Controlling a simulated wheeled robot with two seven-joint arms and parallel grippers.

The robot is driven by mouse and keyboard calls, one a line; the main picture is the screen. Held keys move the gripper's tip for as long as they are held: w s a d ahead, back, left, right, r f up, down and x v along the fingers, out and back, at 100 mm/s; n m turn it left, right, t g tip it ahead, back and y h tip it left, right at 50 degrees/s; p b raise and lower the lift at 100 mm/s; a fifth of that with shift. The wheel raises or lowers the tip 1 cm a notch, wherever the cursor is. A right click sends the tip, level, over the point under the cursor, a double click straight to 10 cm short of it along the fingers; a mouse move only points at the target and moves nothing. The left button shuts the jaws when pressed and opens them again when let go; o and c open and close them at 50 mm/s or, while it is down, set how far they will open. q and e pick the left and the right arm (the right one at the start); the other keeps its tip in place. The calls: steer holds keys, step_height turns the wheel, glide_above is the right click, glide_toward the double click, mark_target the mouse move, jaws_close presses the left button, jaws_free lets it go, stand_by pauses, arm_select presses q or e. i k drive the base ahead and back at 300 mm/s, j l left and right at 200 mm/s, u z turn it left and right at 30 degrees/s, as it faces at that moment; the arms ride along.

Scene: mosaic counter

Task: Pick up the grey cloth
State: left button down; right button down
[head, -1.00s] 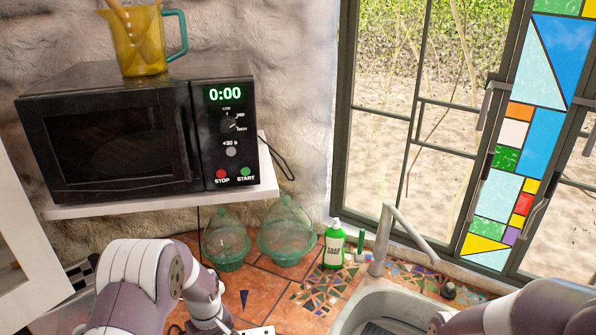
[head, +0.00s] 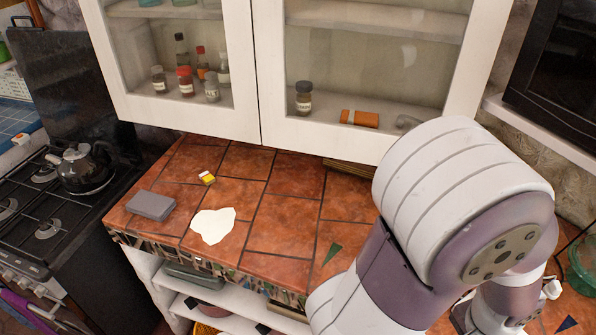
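A flat grey rectangular piece (head: 151,205), which looks like the folded grey cloth, lies on the left end of the terracotta-tiled counter (head: 285,217) in the head view. It is close to the counter's left and front edges, and nothing touches it from above. The fingers of my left gripper do not show. My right gripper is out of view.
A stove with a dark kettle (head: 82,168) stands at left. A glass-fronted cabinet (head: 262,75) hangs over the counter's back. Open shelves (head: 225,305) sit below.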

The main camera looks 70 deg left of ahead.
mark_target(148, 204)
steer(key=u, duration=3.6)
steer(key=i+j+u, duration=0.35)
steer(key=i, duration=0.3)
steer(key=i+u, duration=0.4)
steer(key=i, duration=0.3)
